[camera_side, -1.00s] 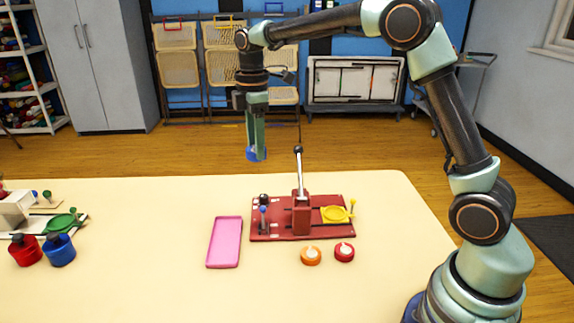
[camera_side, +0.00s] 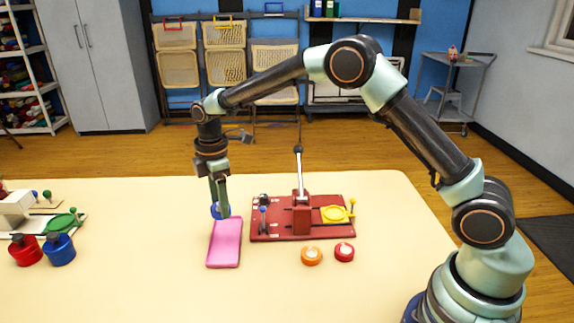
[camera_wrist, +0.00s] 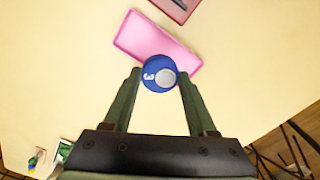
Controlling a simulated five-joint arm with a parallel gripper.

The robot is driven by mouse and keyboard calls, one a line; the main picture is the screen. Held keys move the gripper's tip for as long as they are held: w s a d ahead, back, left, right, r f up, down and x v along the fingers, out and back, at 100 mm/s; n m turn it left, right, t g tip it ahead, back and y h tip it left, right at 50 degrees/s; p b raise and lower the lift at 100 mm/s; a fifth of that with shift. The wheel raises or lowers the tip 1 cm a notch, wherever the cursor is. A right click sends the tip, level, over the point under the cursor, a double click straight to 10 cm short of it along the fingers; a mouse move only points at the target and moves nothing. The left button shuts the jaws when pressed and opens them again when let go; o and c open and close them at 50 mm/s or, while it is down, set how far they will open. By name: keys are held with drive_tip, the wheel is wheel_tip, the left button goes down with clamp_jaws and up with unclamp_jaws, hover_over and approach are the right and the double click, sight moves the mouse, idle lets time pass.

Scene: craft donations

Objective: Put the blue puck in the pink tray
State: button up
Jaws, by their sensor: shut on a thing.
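The blue puck (camera_wrist: 158,72) is between the two green fingers of my gripper (camera_wrist: 160,84), which is shut on it. It has a white "3" and a pale round spot on its face. In the side view the puck (camera_side: 216,210) is partly hidden by a finger of my gripper (camera_side: 221,213), low by the far end of the pink tray. The pink tray (camera_side: 225,245) lies flat and empty on the table. In the wrist view the tray (camera_wrist: 140,38) is just beyond the puck, which overlaps its near edge in the picture. I cannot tell the exact height of the puck.
A red press board (camera_side: 275,232) with an upright lever stands right of the tray. An orange puck (camera_side: 311,256) and a red puck (camera_side: 344,252) lie in front of it. Red (camera_side: 26,251) and blue (camera_side: 59,250) jars stand at the left. The table between them and the tray is clear.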

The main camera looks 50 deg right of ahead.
drive_tip(key=shift+f, duration=3.1)
drive_tip(key=shift+f, duration=0.9)
drive_tip(key=o, duration=1.1)
drive_tip(key=shift+r, duration=3.8)
